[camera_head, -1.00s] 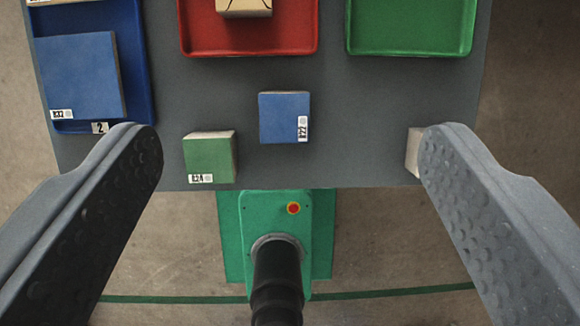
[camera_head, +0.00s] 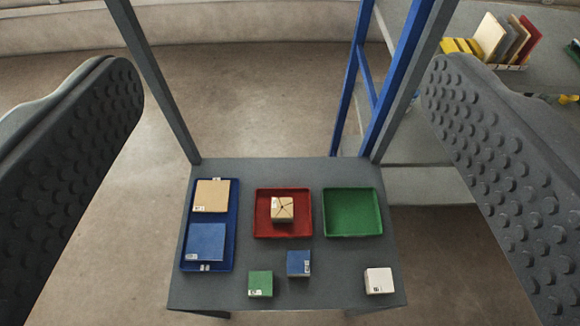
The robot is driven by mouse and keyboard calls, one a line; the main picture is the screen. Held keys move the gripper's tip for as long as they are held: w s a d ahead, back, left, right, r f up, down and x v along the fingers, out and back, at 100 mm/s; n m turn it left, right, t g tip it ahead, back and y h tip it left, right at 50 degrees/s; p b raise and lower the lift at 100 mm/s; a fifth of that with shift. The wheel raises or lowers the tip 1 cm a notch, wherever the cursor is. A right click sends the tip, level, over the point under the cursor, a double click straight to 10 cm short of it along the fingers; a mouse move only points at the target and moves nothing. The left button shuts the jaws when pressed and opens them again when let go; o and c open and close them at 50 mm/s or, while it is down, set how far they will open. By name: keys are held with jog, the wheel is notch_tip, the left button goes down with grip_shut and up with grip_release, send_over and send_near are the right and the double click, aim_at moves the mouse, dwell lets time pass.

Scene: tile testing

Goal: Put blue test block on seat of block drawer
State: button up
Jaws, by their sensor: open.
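The blue test block (camera_head: 299,263) is a small blue cube with a white label on its side. It sits on the grey table (camera_head: 335,280), near its front edge, between a green block and a white block. My gripper (camera_head: 282,80) is open and empty, its two studded fingers wide apart at the left and right of the view. It is well away from the blue block and touches nothing. I cannot identify a block drawer or its seat in this view.
A blue tray (camera_head: 183,252) holds a tan and a blue tile. A red tray (camera_head: 307,232) holds a cracked tan block; a green tray (camera_head: 352,212) is empty. A green block (camera_head: 260,283) and white block (camera_head: 379,280) stand in front. Posts rise behind; coloured panels (camera_head: 508,40) stand upper right.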

jog(key=w+f+g+y+b, duration=0.1)
jog(key=w+f+g, duration=0.1)
jog(key=w+f, duration=0.35)
jog(key=w+f+g+b, duration=0.1)
jog(key=w+f+g, duration=0.15)
jog(key=f, duration=0.65)
jog(key=g+h+b, duration=0.1)
jog(key=g+b, duration=0.1)
jog(key=g, duration=0.9)
send_over(298, 262)
notch_tip(298, 262, down, 38)
notch_tip(298, 262, down, 8)
jog(key=shift+s+r+b, duration=0.15)
jog(key=shift+b, duration=0.85)
jog(key=shift+f+b, duration=0.85)
jog(key=shift+f, duration=1.85)
jog(key=shift+r, duration=0.1)
jog(key=c, duration=1.4)
jog(key=shift+c, duration=0.2)
